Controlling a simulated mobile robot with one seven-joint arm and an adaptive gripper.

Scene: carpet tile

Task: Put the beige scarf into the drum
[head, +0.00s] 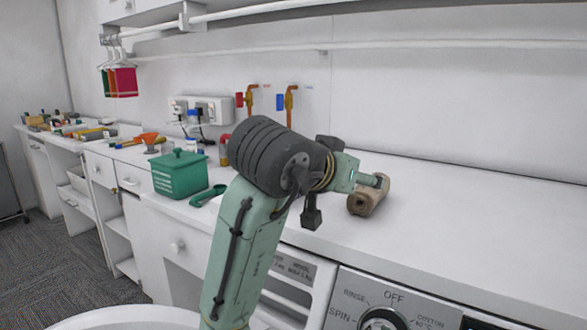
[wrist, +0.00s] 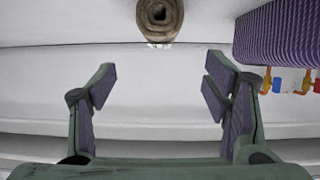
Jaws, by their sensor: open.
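The beige scarf (head: 369,196) is a rolled bundle lying on the white counter, right of centre in the head view. In the wrist view the scarf (wrist: 160,18) shows its spiral end at the top, beyond the fingertips. My gripper (head: 368,179) is close to the scarf in the head view, partly covering it. In the wrist view my gripper (wrist: 160,80) is open with nothing between its fingers. The washing machine panel (head: 400,312), with a dial, shows below the counter at lower right. The inside of the drum is not in view.
A green lidded box (head: 180,174) and a green spoon-like item (head: 208,195) are on the counter to the left. Copper taps (head: 290,103) and a rail (head: 330,46) are on the wall. The counter right of the scarf is clear. A curved white rim (head: 110,318) shows at lower left.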

